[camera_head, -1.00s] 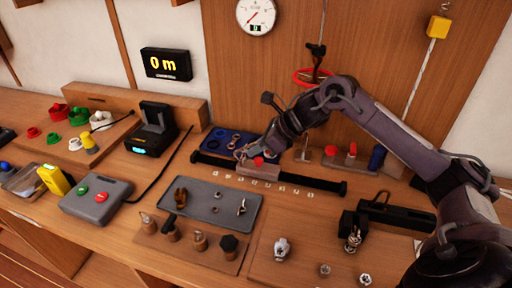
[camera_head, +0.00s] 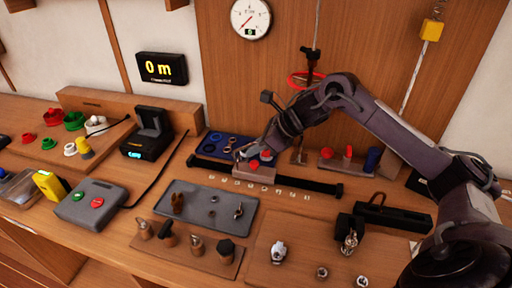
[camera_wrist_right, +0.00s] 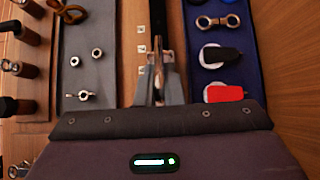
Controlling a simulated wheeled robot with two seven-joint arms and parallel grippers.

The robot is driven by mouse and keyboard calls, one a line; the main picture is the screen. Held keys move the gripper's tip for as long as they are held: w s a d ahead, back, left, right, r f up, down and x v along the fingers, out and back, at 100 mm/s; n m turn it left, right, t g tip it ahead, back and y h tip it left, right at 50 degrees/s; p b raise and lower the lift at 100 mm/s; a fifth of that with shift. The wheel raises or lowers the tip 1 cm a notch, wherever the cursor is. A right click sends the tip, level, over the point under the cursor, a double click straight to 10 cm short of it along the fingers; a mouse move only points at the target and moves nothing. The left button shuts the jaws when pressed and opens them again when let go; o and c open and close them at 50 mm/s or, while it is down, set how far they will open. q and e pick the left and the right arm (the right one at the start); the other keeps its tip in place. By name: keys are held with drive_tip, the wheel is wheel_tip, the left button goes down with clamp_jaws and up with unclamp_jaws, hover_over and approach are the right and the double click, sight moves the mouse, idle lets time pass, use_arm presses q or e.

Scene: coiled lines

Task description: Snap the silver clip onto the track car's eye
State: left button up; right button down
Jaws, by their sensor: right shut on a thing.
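My left gripper is not in view.
A blue tray (camera_wrist_right: 246,48) with several clips lies beside the track. A grey tray (camera_head: 180,214) with small metal parts is in front. A red-buttoned control box (camera_head: 90,204) stands at left. A display (camera_head: 162,68) on the wall reads 0 m.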

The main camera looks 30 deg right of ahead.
drive_tip(key=c, duration=1.5)
unclamp_jaws()
drive_tip(key=b+v, duration=0.2)
drive_tip(key=v, duration=0.5)
drive_tip(key=shift+s+d+r, duration=0.1)
drive_tip(key=shift+s+r, duration=0.05)
drive_tip(key=shift+r, duration=0.05)
